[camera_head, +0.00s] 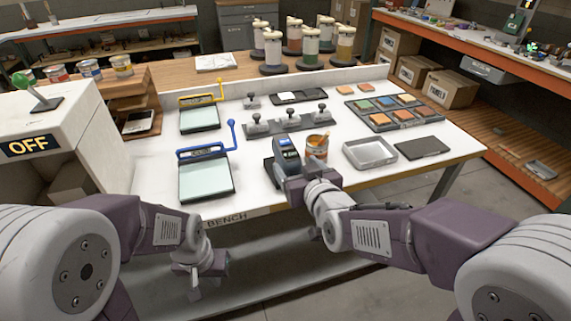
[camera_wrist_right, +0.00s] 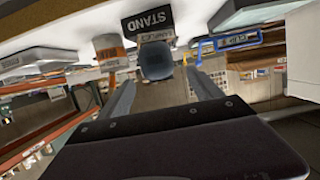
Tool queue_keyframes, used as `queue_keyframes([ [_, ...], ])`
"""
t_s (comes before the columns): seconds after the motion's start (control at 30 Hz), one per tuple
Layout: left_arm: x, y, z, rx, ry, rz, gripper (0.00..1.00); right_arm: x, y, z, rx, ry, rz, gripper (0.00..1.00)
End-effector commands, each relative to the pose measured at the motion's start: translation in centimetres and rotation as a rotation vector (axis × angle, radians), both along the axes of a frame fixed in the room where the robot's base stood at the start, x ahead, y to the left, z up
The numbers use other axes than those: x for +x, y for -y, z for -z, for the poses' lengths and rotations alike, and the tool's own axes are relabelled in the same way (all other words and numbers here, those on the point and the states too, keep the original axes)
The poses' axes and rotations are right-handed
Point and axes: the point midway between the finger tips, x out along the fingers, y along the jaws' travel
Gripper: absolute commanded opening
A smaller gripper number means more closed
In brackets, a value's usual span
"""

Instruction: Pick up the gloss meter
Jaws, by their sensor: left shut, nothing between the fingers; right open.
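The gloss meter, a dark handheld device with a blue-grey screen, (camera_head: 287,147) stands near the front edge of the white bench, just left of an orange-labelled can. In the right wrist view, which is upside down, the meter (camera_wrist_right: 156,62) appears between the fingertips, beside a black plate marked STAND (camera_wrist_right: 148,22). My right gripper (camera_head: 292,183) is open at the bench's front edge, directly in front of the meter; I cannot tell whether the fingers overlap it. The fingers also show in the right wrist view (camera_wrist_right: 163,88). My left gripper (camera_head: 194,286) is shut and empty, below the bench front.
The can (camera_head: 316,147) stands close to the meter's right. A grey tray (camera_head: 369,153) and dark pad (camera_head: 422,147) lie further right. A blue-handled panel (camera_head: 206,180) lies left. A metal block row (camera_head: 288,124) is behind. Bench front right is clear.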

Motion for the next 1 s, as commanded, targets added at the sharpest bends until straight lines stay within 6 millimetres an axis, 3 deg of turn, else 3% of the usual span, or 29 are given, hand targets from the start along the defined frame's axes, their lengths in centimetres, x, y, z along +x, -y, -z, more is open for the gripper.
queue_keyframes([
  [0.27,0.0,0.0,0.1,0.000,0.000,0.000,0.00,3.1,-0.9,0.9,-0.002,-0.004,0.001,0.75],
  [0.47,0.0,0.0,0.1,0.000,0.000,0.000,0.00,4.0,-1.2,1.1,-0.002,-0.004,0.001,0.75],
  [0.7,0.0,0.0,0.0,0.000,0.000,0.000,0.00,7.9,-2.3,2.1,-0.002,-0.006,0.001,0.75],
  [0.97,0.0,0.0,0.0,0.000,0.000,0.000,0.00,8.4,-2.5,2.3,-0.002,-0.005,0.001,0.75],
  [1.0,0.0,0.0,0.0,0.000,0.000,0.000,0.00,8.4,-2.5,2.3,-0.002,-0.005,0.001,0.69],
])
